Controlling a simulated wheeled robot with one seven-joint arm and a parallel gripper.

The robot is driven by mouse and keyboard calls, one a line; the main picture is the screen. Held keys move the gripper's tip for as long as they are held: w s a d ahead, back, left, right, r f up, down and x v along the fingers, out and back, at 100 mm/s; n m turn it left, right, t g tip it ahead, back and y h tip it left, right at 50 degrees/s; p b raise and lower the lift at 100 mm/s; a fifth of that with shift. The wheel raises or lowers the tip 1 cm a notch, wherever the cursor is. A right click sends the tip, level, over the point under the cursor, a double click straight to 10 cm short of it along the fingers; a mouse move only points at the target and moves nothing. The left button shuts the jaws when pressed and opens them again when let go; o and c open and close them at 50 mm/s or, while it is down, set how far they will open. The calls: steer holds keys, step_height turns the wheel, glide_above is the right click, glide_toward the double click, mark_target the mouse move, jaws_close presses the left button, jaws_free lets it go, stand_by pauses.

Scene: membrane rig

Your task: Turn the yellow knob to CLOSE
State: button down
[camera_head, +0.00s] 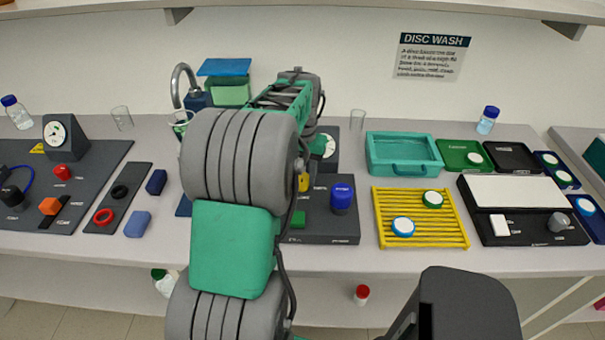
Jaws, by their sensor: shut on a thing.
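The yellow knob (304,182) shows as a small yellow patch on the dark panel (335,238), just right of my large grey arm joint. The joint hides most of the knob and its markings, so I cannot read which way it points. My gripper (303,168) reaches down to the knob from above and is shut on it. My arm covers most of the fingers.
A yellow rack (420,218) with capped discs and a teal tray (403,153) lie further right.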

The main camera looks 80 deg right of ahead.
mark_target(302, 177)
steer(key=c, duration=0.9)
jaws_free()
steer(key=shift+o, duration=0.2)
step_height(302, 177, up, 8)
steer(key=shift+f+b, duration=0.1)
steer(key=shift+b, duration=0.35)
